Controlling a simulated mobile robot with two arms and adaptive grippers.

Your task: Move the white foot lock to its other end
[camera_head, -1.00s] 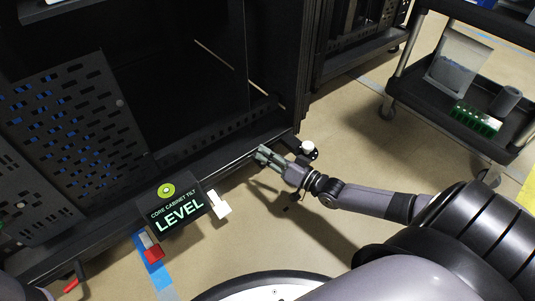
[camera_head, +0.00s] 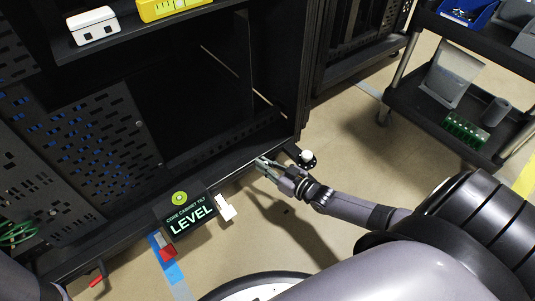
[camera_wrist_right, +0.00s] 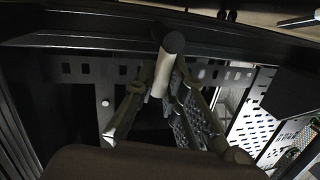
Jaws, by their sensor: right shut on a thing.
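My right gripper (camera_head: 262,163) is at the lower front edge of the black cabinet (camera_head: 232,160), near its right corner. In the right wrist view its two fingers (camera_wrist_right: 158,88) are closed around a pale cylindrical handle (camera_wrist_right: 172,44). The fingers hide that handle in the head view, so I cannot tell whether it is the foot lock. A white paddle-like piece (camera_head: 226,208) sticks out below the cabinet edge, apart from the gripper. A white knob on a black disc (camera_head: 306,156) is just right of the gripper. My left gripper is not in view.
A sign reading LEVEL (camera_head: 190,219) stands at the cabinet's front edge. A red block (camera_head: 168,252) and a red lever (camera_head: 97,280) are low at the left. A black cart (camera_head: 430,115) with bins stands at the right. Floor between cart and cabinet is clear.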

